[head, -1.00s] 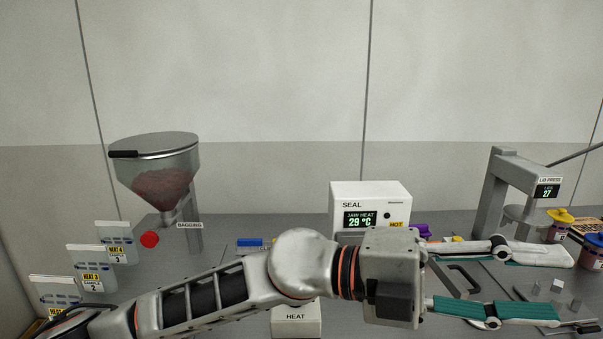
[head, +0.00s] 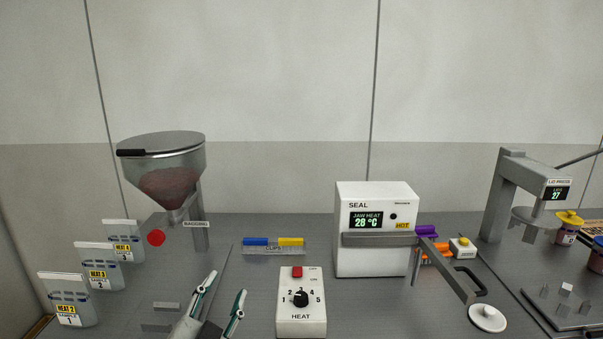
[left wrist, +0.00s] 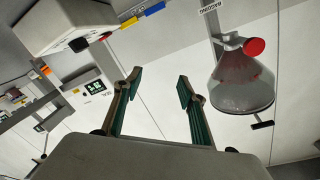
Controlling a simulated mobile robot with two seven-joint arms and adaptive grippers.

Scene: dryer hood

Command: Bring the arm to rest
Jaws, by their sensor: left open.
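My left gripper (head: 222,298) shows at the bottom of the head view, left of the heat control box (head: 301,317). Its two green-padded fingers are spread apart and hold nothing. In the left wrist view the gripper (left wrist: 157,82) is also open, with an empty gap between the fingers. Most of my left arm is below the head view's edge. My right gripper is in neither view.
A hopper (head: 165,185) labelled bagging stands at the left, beside several labelled sample bags (head: 68,297). The seal machine (head: 375,262) reads 28 °C and HOT, with its lever (head: 453,273) at the right. A clips rack (head: 273,251) lies behind the heat box. A lid press (head: 500,195) stands at right.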

